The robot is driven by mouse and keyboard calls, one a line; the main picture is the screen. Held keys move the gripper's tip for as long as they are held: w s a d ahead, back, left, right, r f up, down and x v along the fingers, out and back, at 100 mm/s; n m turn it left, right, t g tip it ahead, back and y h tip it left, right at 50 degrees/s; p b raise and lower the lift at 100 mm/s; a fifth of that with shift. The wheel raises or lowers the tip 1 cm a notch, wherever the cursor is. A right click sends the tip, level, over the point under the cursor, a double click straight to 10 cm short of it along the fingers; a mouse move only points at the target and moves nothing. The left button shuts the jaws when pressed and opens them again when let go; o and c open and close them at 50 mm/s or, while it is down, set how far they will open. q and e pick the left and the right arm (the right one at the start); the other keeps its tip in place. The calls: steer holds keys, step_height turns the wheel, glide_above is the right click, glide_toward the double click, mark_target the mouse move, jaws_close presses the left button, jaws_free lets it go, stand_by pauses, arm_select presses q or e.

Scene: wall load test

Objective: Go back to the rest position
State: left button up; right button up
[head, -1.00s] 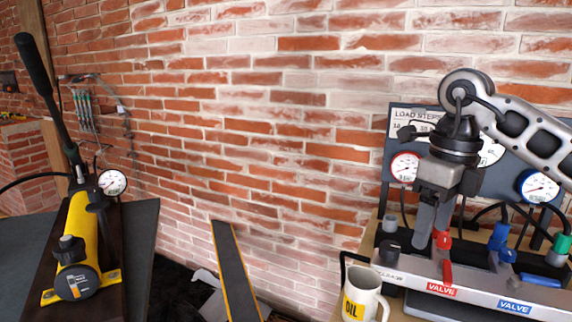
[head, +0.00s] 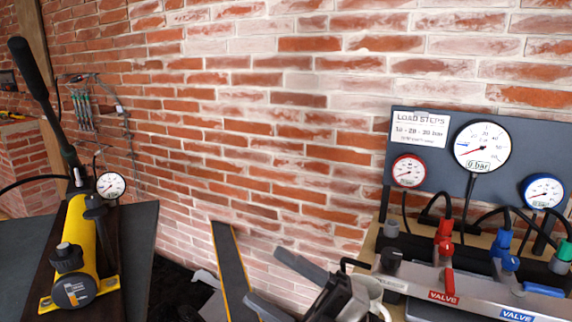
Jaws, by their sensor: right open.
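My right gripper (head: 283,283) is low in the head view, left of the valve bench. Its two grey fingers point left and stand apart, with nothing between them. My left gripper is not in the head view.
The manifold (head: 478,297) carries a red valve (head: 448,283) and a blue valve (head: 508,264). Behind it a panel holds a red gauge (head: 408,171), a white gauge (head: 482,147) and a blue gauge (head: 542,191). A yellow hand pump (head: 82,240) with a raised black lever stands at left.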

steer(key=d+f+m+t+h, duration=0.5)
steer(key=f+m+h, duration=0.2)
steer(key=m, duration=0.3)
steer(key=d+f+m+t+h, duration=0.45)
steer(key=f+m+h, duration=0.2)
steer(key=m, duration=0.35)
steer(key=s+d+f+m+g+h, duration=0.2)
steer(key=s+f+m, duration=0.1)
steer(key=s+f, duration=0.2)
steer(key=s+d+f+m+g+h+p, duration=0.1)
steer(key=s+d+f+m+g+h, duration=0.2)
steer(key=s+f, duration=0.3)
step_height(320, 180, down, 3)
steer(key=shift+f+m+g+h, duration=0.1)
steer(key=shift+m+g+h, duration=0.25)
steer(key=shift+m, duration=0.25)
steer(key=shift+s+d, duration=0.1)
stand_by(0.9)
